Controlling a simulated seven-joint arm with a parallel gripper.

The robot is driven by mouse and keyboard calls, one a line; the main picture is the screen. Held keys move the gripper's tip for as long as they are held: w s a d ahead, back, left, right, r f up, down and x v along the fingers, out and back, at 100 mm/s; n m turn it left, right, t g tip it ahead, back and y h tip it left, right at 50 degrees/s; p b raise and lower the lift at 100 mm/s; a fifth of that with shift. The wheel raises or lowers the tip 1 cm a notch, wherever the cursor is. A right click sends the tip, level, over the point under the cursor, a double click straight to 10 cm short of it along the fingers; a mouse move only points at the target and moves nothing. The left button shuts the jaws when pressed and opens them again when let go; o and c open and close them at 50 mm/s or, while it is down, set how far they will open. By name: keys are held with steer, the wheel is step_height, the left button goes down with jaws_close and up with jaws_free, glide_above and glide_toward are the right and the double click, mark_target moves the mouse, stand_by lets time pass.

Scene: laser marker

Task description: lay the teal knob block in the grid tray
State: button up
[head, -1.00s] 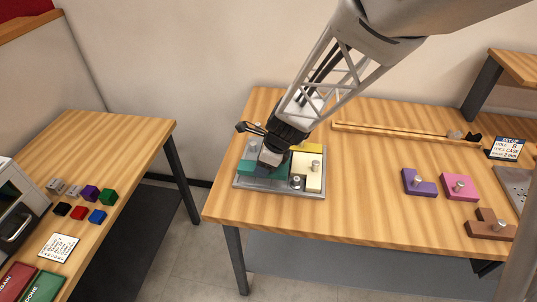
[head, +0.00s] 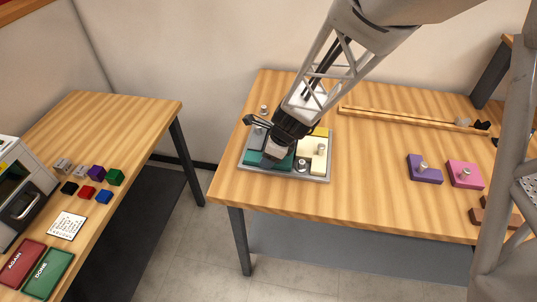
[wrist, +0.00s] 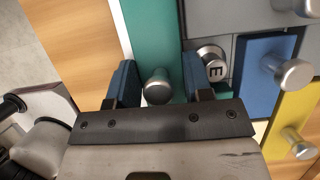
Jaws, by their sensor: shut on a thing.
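The teal knob block (wrist: 152,35) lies under my gripper in the wrist view, with its silver knob (wrist: 157,86) between the two dark blue fingers. My gripper (wrist: 160,88) is shut on that knob. In the head view my gripper (head: 274,155) is over the front left part of the grey grid tray (head: 318,179). Teal shows on both sides of the fingertips at the tray (head: 254,159). The gripper hides part of the block, and I cannot tell whether it rests fully flat.
Purple (head: 424,173) and pink (head: 465,178) knob blocks lie to the right. The table between is clear.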

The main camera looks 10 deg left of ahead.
steer(key=shift+f, duration=0.2)
steer(key=o, duration=0.6)
steer(key=shift+f, duration=0.1)
steer(key=shift+c, duration=0.2)
steer(key=shift+o, duration=0.6)
steer(key=shift+s+f, duration=0.1)
steer(key=shift+r, duration=0.3)
steer(key=v, duration=1.2)
steer(key=shift+r, duration=0.25)
